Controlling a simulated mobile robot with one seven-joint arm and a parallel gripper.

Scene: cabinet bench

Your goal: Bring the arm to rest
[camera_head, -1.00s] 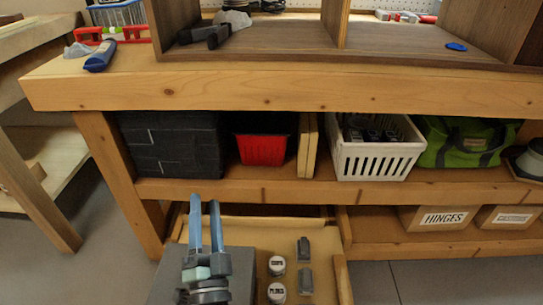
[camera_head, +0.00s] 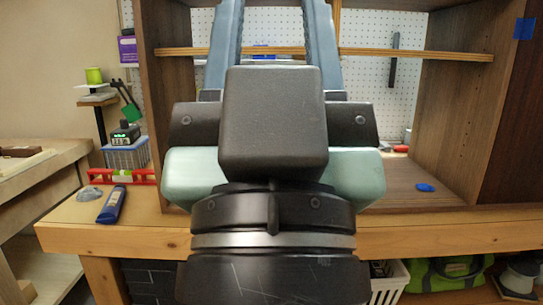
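My gripper (camera_head: 274,30) is raised close to the camera and fills the middle of the view, pointing up. Its two blue-grey fingers stand apart, and their tips are cut off by the top edge. The pegboard and a shelf edge show between them, with nothing seen held there. The gripper and wrist hide the middle of the cabinet (camera_head: 455,118) and part of the workbench (camera_head: 450,235).
A blue tube (camera_head: 112,205) and a red level (camera_head: 135,177) lie on the bench at left. A blue oval piece (camera_head: 425,188) lies in the cabinet. Below are a white basket (camera_head: 388,287) and a green bag (camera_head: 450,277). The drawer is out of view.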

